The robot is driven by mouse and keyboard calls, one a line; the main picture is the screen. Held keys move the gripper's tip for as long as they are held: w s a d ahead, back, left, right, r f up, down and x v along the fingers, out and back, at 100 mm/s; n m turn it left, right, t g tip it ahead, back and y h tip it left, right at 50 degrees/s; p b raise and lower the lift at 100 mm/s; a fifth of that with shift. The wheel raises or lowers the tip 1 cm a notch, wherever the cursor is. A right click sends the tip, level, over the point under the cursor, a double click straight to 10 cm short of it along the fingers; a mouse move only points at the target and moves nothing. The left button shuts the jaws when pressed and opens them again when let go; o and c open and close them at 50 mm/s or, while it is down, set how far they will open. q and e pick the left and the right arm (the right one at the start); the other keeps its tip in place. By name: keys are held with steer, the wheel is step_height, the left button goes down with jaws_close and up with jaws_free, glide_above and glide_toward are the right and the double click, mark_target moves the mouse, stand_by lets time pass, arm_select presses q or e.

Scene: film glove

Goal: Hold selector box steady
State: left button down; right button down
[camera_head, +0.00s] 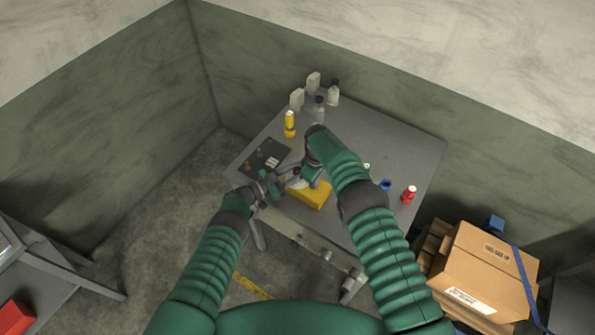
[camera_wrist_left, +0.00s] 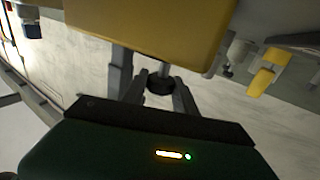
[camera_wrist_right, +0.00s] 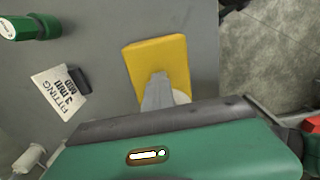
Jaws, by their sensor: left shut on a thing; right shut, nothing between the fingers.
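The selector box, seen as a yellow box (camera_head: 312,195), sits near the front edge of the grey table (camera_head: 400,150). It fills the top of the left wrist view (camera_wrist_left: 150,30) and lies below my right fingers in the right wrist view (camera_wrist_right: 152,58). My left gripper (camera_wrist_left: 160,82) is shut on a dark round knob (camera_wrist_left: 159,87) on a metal stem beside the box. In the head view my left gripper (camera_head: 280,185) is at the box's left side. My right gripper (camera_wrist_right: 160,82) is shut and empty over the box; contact is unclear. A whitish round part (camera_wrist_right: 181,97) is partly hidden behind its fingers.
A dark panel (camera_head: 264,156) lies left of the box. A yellow bottle (camera_head: 290,124) and several grey-white containers (camera_head: 314,82) stand at the back. A blue item (camera_head: 385,185) and a red bottle (camera_head: 409,194) stand right. A printed card (camera_wrist_right: 62,92) lies on the table.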

arm_select(q)
steer(key=shift+m+g+h, duration=0.4)
steer(key=shift+m+g, duration=0.1)
steer(key=shift+g, duration=0.2)
steer(key=c, duration=1)
jaws_free()
steer(key=v, duration=1.2)
steer(key=shift+s, duration=0.1)
